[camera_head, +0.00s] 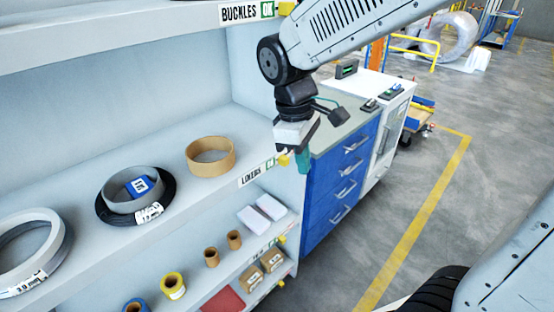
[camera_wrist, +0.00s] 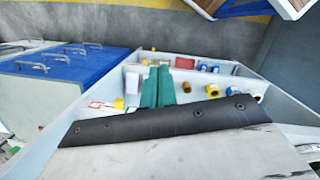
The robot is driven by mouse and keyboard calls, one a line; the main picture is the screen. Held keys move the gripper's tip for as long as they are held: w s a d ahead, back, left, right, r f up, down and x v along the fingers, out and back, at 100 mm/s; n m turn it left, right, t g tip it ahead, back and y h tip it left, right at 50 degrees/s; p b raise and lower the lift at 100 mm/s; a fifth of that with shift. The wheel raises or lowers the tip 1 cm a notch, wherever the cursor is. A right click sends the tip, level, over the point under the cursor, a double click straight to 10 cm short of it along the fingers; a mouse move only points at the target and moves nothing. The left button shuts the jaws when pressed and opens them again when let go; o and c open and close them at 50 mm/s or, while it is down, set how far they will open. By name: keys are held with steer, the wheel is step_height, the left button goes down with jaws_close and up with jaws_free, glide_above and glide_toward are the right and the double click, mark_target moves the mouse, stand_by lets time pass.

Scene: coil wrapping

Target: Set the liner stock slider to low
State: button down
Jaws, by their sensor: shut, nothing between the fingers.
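The liner stock slider is a small yellow knob (camera_head: 284,160) on the shelf's front edge, at the right end of the LINERS label (camera_head: 252,174). A green patch shows beside the knob; its lettering is too small to read for sure. My gripper (camera_head: 303,165) is shut and empty, pointing down just right of the knob. I cannot tell whether it touches the knob. In the wrist view my teal fingers (camera_wrist: 159,74) are together, over the shelving, with a yellow block (camera_wrist: 119,103) to their left; I cannot tell which knob that is.
The liner shelf holds a tan ring (camera_head: 210,157), a black and grey coil (camera_head: 134,192) and a pale ring (camera_head: 32,245). The BUCKLES label (camera_head: 240,13) is above. A blue drawer cabinet (camera_head: 342,180) stands right of the shelving. Open floor lies further right.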

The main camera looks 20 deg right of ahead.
mark_target(277, 159)
steer(key=w+a+f+n+t, duration=0.1)
steer(key=w+a+n, duration=0.1)
steer(key=w+n, duration=0.5)
steer(key=w+a+f+n+t, duration=0.1)
steer(key=w+a+n, duration=0.2)
steer(key=w+n, duration=0.4)
steer(key=shift+a+f+h, duration=0.25)
steer(key=shift+a+h, duration=0.05)
steer(key=shift+a, duration=0.05)
steer(key=shift+w, duration=0.1)
steer(key=x, duration=1)
steer(key=shift+w+d, duration=0.35)
steer(key=shift+d, duration=0.25)
steer(key=shift+w+d, duration=0.3)
steer(key=shift+d, duration=0.25)
steer(key=shift+w+d, duration=0.4)
steer(key=shift+d, duration=0.25)
